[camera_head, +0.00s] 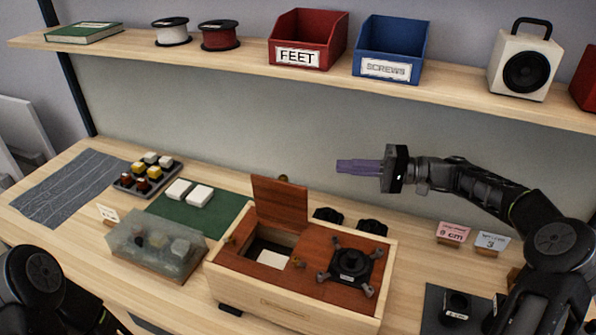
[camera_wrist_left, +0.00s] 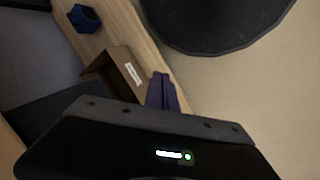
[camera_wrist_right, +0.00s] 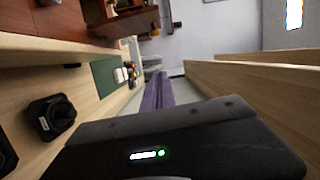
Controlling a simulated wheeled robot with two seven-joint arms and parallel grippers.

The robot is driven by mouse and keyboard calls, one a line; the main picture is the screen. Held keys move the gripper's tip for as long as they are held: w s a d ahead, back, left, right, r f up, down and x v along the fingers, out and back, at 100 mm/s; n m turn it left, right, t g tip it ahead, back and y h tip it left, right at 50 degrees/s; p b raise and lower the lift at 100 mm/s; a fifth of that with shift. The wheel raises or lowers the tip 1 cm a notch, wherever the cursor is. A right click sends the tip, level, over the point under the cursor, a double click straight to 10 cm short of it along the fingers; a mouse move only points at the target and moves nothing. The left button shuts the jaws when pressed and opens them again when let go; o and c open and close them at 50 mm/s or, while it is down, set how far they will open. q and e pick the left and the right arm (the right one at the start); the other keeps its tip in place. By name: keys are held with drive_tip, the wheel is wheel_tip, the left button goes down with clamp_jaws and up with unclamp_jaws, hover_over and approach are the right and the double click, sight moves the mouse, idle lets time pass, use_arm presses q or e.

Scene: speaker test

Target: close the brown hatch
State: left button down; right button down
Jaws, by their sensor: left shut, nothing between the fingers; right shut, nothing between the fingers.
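The brown hatch (camera_head: 280,203) stands open, roughly upright, on the red-brown top of a light wooden box (camera_head: 290,305). The opening in front of it shows a dark inside with a pale piece. My right gripper (camera_head: 340,166) is shut and empty, its purple fingers pointing left. It appears to the right of the hatch and higher, apart from it; its fingers also show in the right wrist view (camera_wrist_right: 157,90). My left gripper is outside the head view, where only its arm shows at bottom left. In the left wrist view its purple fingers (camera_wrist_left: 162,92) are shut and empty.
A black four-armed fixture (camera_head: 351,264) sits on the box top, right of the opening. A translucent case (camera_head: 153,245) stands left of the box. Small signs (camera_head: 453,233) stand at right. A shelf (camera_head: 210,54) with bins and a speaker (camera_head: 524,66) runs above the bench.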

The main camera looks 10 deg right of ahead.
sight(283, 198)
drive_tip(key=shift+w+a, duration=0.1)
drive_tip(key=a+p, duration=0.5)
drive_tip(key=a, duration=0.6)
drive_tip(key=shift+a+f, duration=0.2)
drive_tip(key=shift+a, duration=0.05)
